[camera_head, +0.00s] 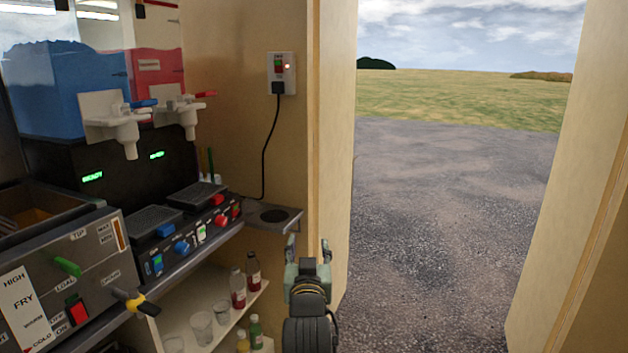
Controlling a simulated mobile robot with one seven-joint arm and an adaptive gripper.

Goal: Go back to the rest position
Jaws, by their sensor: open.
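My gripper (308,249) is at the lower middle of the head view, with its two fingers apart and pointing away from me. Nothing shows between the fingers. It is in front of the doorway's left post, to the right of the small end shelf (280,228) with a round dark hole. My wrist and forearm run down to the bottom edge of the picture.
At left stand a fryer (60,270) and a slush machine (100,140) with blue and red tanks. Bottles (238,288) and clear cups (200,328) stand on the lower shelf. A wall socket (281,73) has a cable hanging. The open doorway (440,220) is clear.

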